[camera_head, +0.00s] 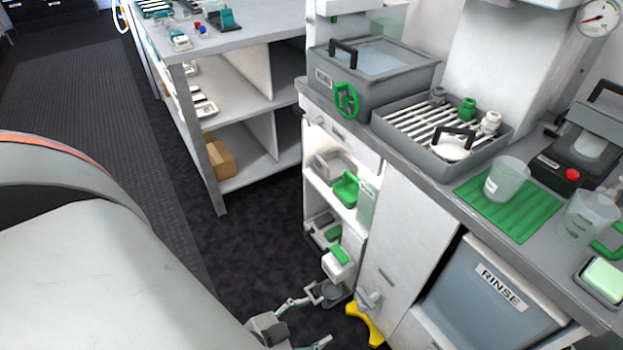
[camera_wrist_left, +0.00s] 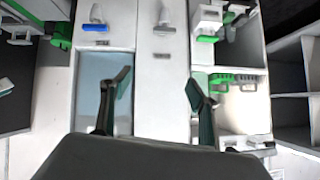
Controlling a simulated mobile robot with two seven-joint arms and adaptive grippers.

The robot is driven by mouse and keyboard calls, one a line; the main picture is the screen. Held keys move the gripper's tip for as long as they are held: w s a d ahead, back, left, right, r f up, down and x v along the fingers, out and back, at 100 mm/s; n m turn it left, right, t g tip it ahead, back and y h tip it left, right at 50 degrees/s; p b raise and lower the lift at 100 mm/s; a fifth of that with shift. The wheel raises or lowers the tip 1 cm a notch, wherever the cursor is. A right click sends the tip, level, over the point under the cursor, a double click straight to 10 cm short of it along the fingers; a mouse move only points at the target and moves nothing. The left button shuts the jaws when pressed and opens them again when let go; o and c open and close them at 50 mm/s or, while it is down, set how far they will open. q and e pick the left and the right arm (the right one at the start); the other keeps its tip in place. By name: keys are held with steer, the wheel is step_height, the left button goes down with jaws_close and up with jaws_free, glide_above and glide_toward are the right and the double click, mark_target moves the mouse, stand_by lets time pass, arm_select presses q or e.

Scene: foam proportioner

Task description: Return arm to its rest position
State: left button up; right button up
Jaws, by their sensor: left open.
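My left arm (camera_head: 100,260) comes in large from the left edge of the head view. My left gripper (camera_head: 308,322) is low at the bottom middle of that view, in front of the cabinet's lower part. In the left wrist view its two fingers (camera_wrist_left: 159,82) stand wide apart with nothing between them. White cabinet fronts (camera_wrist_left: 163,100) show behind the fingers. I cannot tell how far the fingertips are from the cabinet. My right gripper is in neither view.
The counter holds a grey basin (camera_head: 370,95) with a green handwheel, a slatted tray (camera_head: 490,150), a green mat (camera_head: 535,212) and beakers. Below are open shelves, a bin marked RINSE (camera_head: 500,290) and a yellow foot piece (camera_head: 364,322). Dark floor (camera_head: 240,260) lies left of the cabinet.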

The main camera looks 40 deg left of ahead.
arm_select(q)
steer(key=shift+n, duration=0.3)
steer(key=shift+s+d+r+p, duration=0.15)
steer(key=shift+r+p, duration=0.7)
steer(key=shift+p, duration=0.65)
steer(key=shift+s+d+r+p, duration=0.1)
steer(key=shift+d+r+p, duration=0.1)
steer(key=shift+r+p, duration=1)
steer(key=shift+s+d+r+p, duration=0.15)
steer(key=shift+r+p, duration=0.4)
steer(key=shift+p, duration=1.2)
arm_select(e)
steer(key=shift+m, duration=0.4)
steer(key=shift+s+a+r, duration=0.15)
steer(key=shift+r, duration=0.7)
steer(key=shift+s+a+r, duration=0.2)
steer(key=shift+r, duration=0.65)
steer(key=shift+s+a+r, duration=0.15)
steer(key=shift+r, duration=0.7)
